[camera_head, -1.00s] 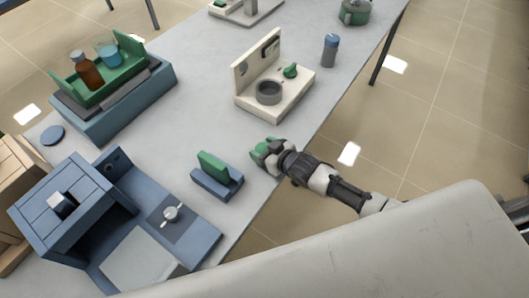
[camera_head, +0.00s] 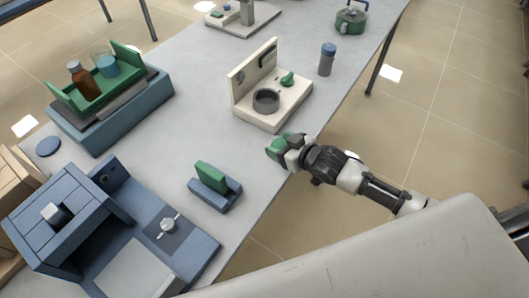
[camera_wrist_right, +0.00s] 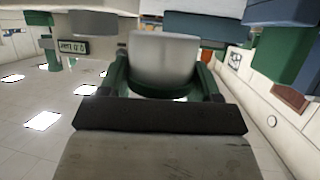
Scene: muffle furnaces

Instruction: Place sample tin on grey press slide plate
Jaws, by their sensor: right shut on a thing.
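My right gripper (camera_head: 280,147) is over the near edge of the bench, between the cream fixture and the small blue block. Its green fingers are shut on a light grey, rounded thing, seen between them in the right wrist view (camera_wrist_right: 165,62); this looks like the sample tin. In the head view the fingers mostly hide it. At the far end of the bench a pale device with a grey upright (camera_head: 247,13) looks like the press, partly cut off by the top edge. I cannot clearly pick out its slide plate. My left gripper is not in view.
A cream fixture (camera_head: 290,108) with a dark ring stands beyond my gripper. A blue-capped bottle (camera_head: 327,60) and a green pot (camera_head: 350,22) stand farther along. A blue furnace (camera_head: 60,215), a blue block with a green insert (camera_head: 213,187) and a green bottle tray (camera_head: 122,80) stand nearer or left.

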